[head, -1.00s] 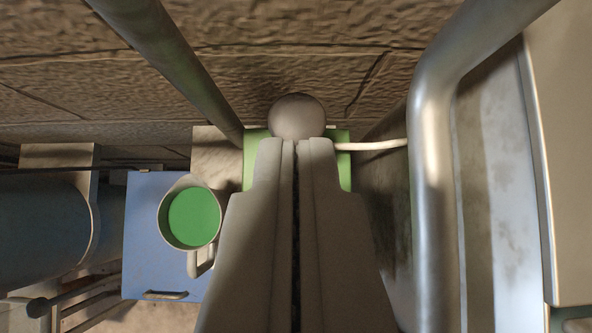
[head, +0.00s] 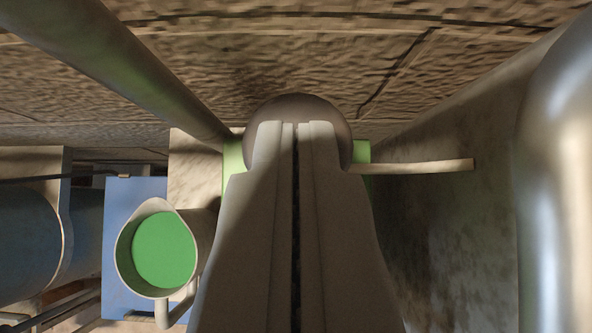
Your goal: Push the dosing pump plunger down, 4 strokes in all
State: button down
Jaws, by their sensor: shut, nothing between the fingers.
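The dosing pump's plunger shows as a round grey-brown knob (head: 298,106) in the upper middle of the head view. My gripper (head: 296,128) is shut and empty, and its fingertips overlap the knob in the picture. I cannot tell whether they touch it. Parts of a green body (head: 233,165) show on both sides behind my fingers, below the knob. A thin pale spout (head: 420,167) sticks out to the right. The lower part of the pump is hidden by my fingers.
A metal jug (head: 125,262) with green liquid stands at the left by a blue surface (head: 118,210). A thick pipe (head: 130,70) slants across the upper left. A shiny metal pipe (head: 555,200) is close at the right. A rough stone wall (head: 300,50) lies behind.

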jog(key=shift+f, duration=2)
jog(key=v, duration=1.7)
jog(key=shift+s+r, duration=0.2)
jog(key=shift+r, duration=0.15)
jog(key=w, duration=0.1)
jog(key=w+r, duration=0.1)
jog(key=w, duration=0.1)
jog(key=w+r, duration=0.1)
jog(key=w, duration=0.1)
jog(key=shift+w+r, duration=0.2)
